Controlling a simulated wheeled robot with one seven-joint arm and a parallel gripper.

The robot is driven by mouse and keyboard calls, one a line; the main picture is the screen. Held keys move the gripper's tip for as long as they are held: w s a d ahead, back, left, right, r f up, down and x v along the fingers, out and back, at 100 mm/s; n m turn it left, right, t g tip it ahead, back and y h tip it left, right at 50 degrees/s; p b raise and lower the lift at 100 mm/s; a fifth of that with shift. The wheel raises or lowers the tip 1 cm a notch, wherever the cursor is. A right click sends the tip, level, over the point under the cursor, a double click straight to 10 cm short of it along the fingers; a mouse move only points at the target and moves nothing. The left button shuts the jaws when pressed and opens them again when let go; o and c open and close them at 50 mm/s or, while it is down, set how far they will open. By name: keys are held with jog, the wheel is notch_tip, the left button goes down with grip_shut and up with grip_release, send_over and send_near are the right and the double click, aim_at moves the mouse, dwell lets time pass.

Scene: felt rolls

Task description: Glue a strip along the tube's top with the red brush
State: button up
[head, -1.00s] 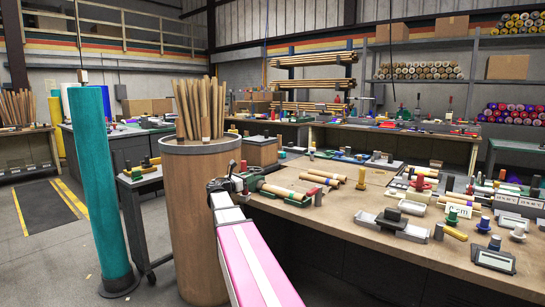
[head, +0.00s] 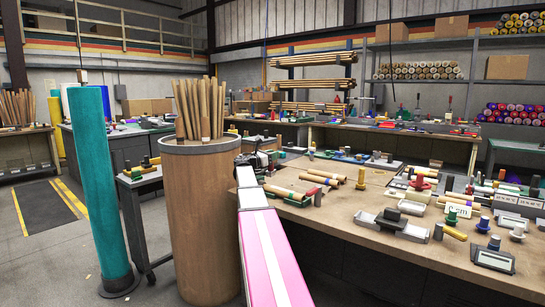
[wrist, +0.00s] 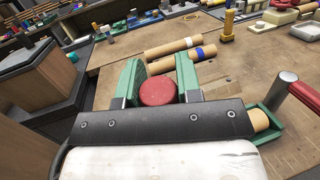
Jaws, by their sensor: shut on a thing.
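My gripper (wrist: 158,84) has green fingers shut on a round red thing (wrist: 158,93), seen end-on in the wrist view; it looks like the end of the red brush's handle. Its bristles are hidden. In the head view my gripper (head: 262,160) is small and dark above the bench's near left corner, and the brush cannot be made out there. A cardboard tube (wrist: 261,120) lies in a green cradle (wrist: 270,131) at the right of the wrist view, partly hidden by my gripper's body. In the head view this tube (head: 288,192) lies to the right of my gripper.
Two loose cardboard tubes (wrist: 172,48) lie on the bench (wrist: 110,75) beyond my fingers. A metal cylinder with a red handle (wrist: 303,95) stands beside the cradle. A large brown drum (head: 201,225) with upright rolls stands left of my arm. Other tools crowd the bench's right side.

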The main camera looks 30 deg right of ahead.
jog(key=shift+w+d+f, duration=0.1)
jog(key=shift+d+f, duration=0.05)
jog(key=shift+f, duration=1.05)
jog(key=shift+w+d+f, duration=0.1)
jog(key=shift+d+f, duration=0.05)
jog(key=shift+f, duration=1.05)
jog(key=shift+f, duration=0.6)
jog(key=shift+s+d, duration=0.1)
jog(key=shift+s, duration=0.1)
jog(key=shift+s+d, duration=0.3)
jog(key=shift+s, duration=0.35)
jog(key=shift+s+d, duration=0.25)
jog(key=shift+s, duration=0.4)
jog(key=shift+s+d+f, duration=0.1)
jog(key=shift+s+d, duration=0.2)
jog(key=shift+s, duration=0.4)
jog(key=shift+s+d+f, duration=0.1)
jog(key=shift+s+d, duration=0.15)
jog(key=shift+s, duration=0.45)
jog(key=shift+w, duration=0.1)
jog(key=shift+w+a, duration=0.1)
jog(key=shift+w, duration=0.1)
